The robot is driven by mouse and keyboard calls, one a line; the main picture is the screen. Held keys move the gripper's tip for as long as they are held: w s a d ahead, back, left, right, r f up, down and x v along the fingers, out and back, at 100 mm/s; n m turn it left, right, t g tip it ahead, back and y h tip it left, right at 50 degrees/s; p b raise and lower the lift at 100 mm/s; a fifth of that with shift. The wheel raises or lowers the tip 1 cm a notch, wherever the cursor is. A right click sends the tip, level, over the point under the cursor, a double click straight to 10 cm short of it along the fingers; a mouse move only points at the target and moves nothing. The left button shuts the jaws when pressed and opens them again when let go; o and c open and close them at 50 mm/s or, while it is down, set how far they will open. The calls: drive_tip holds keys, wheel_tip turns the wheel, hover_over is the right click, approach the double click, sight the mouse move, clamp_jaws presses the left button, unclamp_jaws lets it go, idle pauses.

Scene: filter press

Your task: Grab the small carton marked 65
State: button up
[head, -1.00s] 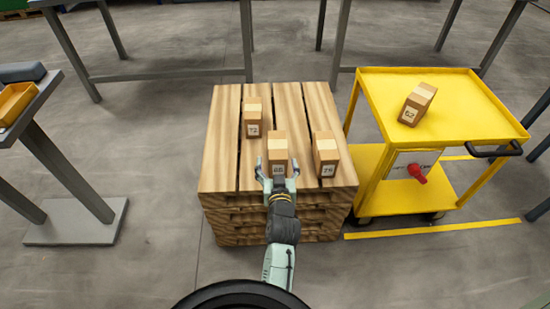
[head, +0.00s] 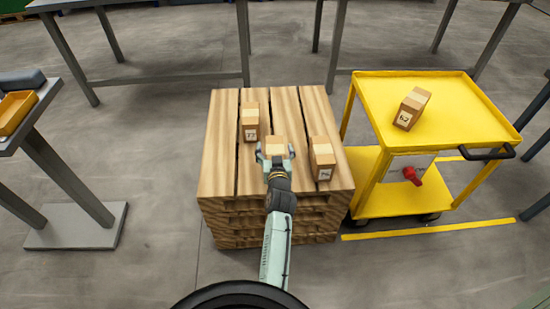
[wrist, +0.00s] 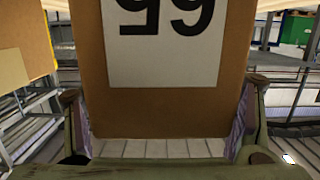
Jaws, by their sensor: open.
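The small carton marked 65 (head: 275,146) stands on the wooden pallet stack (head: 223,172), nearest the front middle. In the wrist view the carton (wrist: 160,118) fills the centre, its white label showing 65 upside down. My gripper (head: 275,156) is open at the carton's near side, with one finger to its left and one to its right. In the wrist view the fingers of my gripper (wrist: 164,92) flank the carton with a gap visible at the left. In the head view my gripper hides the carton's label and lower front.
Two other cartons stand close by on the pallets, one at back left (head: 250,122) and one at right (head: 322,158). A carton marked 62 (head: 412,108) sits on the yellow cart (head: 460,110) at right. Grey tables stand behind and at left.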

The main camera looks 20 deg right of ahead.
drive_tip(key=shift+c, duration=0.2)
drive_tip(key=shift+a, duration=0.1)
drive_tip(key=c, duration=1.6)
